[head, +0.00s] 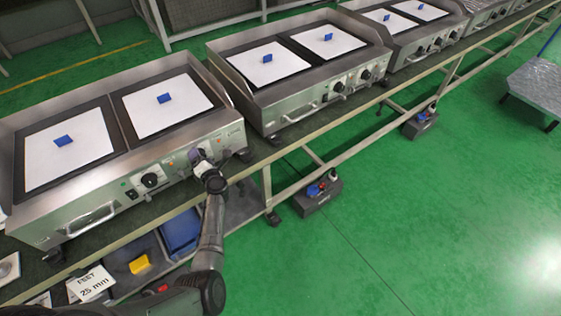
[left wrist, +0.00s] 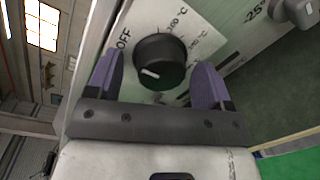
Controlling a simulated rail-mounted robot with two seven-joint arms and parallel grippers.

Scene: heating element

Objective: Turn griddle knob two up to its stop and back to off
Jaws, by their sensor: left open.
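The griddle (head: 100,168) nearest me has a steel front panel with a black knob (head: 150,180) at its middle. The second knob, further right, is hidden behind my left gripper (head: 203,158) in the head view. In the left wrist view a black round knob (left wrist: 168,52) with a white pointer line sits between the two purple fingers of my left gripper (left wrist: 156,82). The fingers are open, with a visible gap on each side of the knob. The pointer line lies toward the left of the picture; the OFF mark (left wrist: 124,38) is at upper left. My right gripper is not in view.
More griddles (head: 300,75) stand in a row to the right on the long bench. White sheets with blue blocks (head: 165,98) lie on the plates. A handle (head: 90,220) sticks out at front left. A blue bin (head: 180,232) is on the lower shelf.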

